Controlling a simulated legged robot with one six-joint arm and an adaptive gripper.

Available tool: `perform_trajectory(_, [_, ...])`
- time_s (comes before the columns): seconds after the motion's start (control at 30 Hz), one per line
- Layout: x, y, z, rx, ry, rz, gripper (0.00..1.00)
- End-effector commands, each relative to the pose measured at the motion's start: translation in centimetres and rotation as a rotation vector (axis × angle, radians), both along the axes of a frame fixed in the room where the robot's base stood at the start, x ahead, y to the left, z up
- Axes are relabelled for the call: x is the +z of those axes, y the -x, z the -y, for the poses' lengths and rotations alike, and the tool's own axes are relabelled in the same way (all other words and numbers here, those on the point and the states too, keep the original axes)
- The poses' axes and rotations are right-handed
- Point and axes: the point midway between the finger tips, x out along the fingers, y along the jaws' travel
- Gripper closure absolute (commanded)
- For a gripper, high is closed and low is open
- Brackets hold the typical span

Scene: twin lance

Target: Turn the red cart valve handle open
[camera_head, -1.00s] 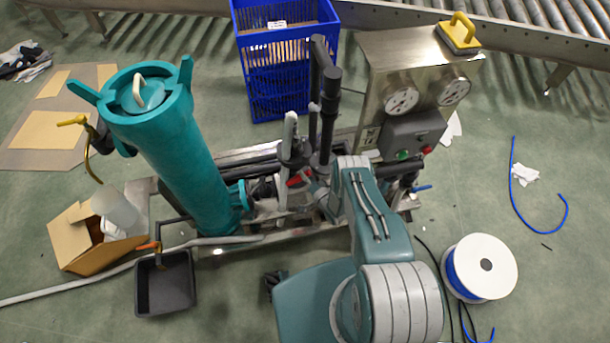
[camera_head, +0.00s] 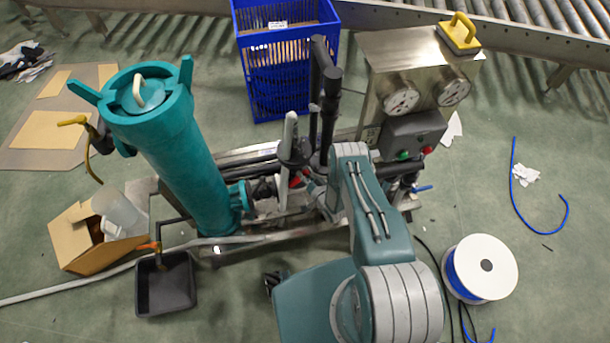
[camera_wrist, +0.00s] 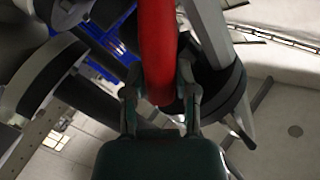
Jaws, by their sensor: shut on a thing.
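The red valve handle (camera_wrist: 158,55) runs down the middle of the wrist view, its lower end between the two fingers of my gripper (camera_wrist: 160,100). The fingers are shut on it, one on each side. In the head view a small red part of the handle (camera_head: 294,181) shows on the cart, left of my arm. My gripper's fingers are hidden there behind my arm and the cart's pipes. The cart (camera_head: 240,250) carries a teal cylinder (camera_head: 180,150) at its left and a steel gauge box (camera_head: 412,65) at its right.
Dark pipes (camera_head: 327,100) stand close behind my arm. A blue crate (camera_head: 275,90) is at the back. A black tray (camera_head: 165,285) and an open cardboard box (camera_head: 75,240) lie at the left.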

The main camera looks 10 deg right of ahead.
Motion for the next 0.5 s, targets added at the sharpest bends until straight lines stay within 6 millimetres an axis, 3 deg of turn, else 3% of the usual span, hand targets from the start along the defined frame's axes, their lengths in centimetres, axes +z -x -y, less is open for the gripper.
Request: perform_trajectory(0.5, [0.9, -0.1, -1.7, 0.008, 0.466, 0.004, 1.00])
